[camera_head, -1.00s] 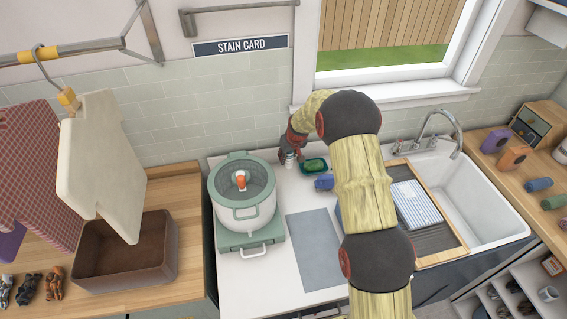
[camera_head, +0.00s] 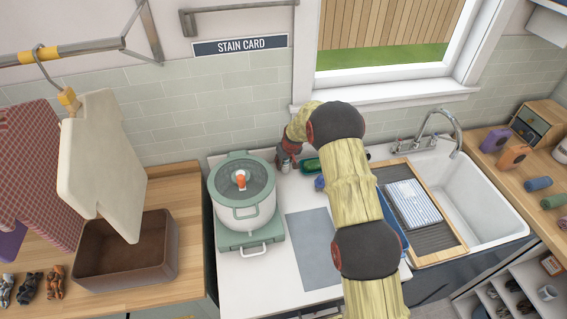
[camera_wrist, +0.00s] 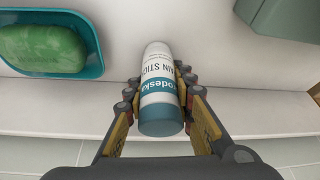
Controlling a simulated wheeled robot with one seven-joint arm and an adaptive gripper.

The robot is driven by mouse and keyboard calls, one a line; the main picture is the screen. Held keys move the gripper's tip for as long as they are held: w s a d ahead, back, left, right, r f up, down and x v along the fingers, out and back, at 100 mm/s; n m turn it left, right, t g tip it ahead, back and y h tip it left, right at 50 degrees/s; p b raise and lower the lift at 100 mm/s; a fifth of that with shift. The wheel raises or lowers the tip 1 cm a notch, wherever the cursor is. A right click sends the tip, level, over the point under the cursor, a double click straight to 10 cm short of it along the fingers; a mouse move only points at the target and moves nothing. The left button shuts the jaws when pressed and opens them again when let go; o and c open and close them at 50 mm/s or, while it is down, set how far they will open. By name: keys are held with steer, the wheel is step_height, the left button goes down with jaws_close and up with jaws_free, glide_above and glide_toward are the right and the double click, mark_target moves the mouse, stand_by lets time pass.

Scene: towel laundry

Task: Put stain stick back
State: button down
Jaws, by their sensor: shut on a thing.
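The stain stick (camera_wrist: 159,85) is a small white and teal cylinder with a printed label. In the wrist view my gripper (camera_wrist: 158,92) is shut on it, with a finger on each side. In the head view my gripper (camera_head: 286,160) is at the back of the white counter, between the pot and the green soap dish. The stick (camera_head: 285,168) shows only as a small pale piece below the fingers there. I cannot tell whether its base touches the counter.
A teal dish (camera_wrist: 93,62) with green soap lies left of the stick in the wrist view. A lidded pot (camera_head: 243,205) stands on a green hot plate (camera_head: 252,239) at the left. A grey mat (camera_head: 313,247) lies in front. The sink (camera_head: 487,211) is at the right.

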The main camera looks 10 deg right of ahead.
steer(key=c, duration=1.5)
jaws_free()
steer(key=shift+s+r, duration=0.1)
steer(key=shift+r, duration=0.45)
steer(key=s+r, duration=1.2)
steer(key=r, duration=0.5)
steer(key=s+r, duration=1.2)
steer(key=r, duration=0.5)
steer(key=s+r+m, duration=0.1)
steer(key=s, duration=1.3)
steer(key=s+r+t+h, duration=0.1)
steer(key=s+r, duration=0.1)
steer(key=s, duration=1.3)
steer(key=shift+d+r+m, duration=0.15)
steer(key=shift+r+m, duration=0.1)
steer(key=shift+m, duration=0.15)
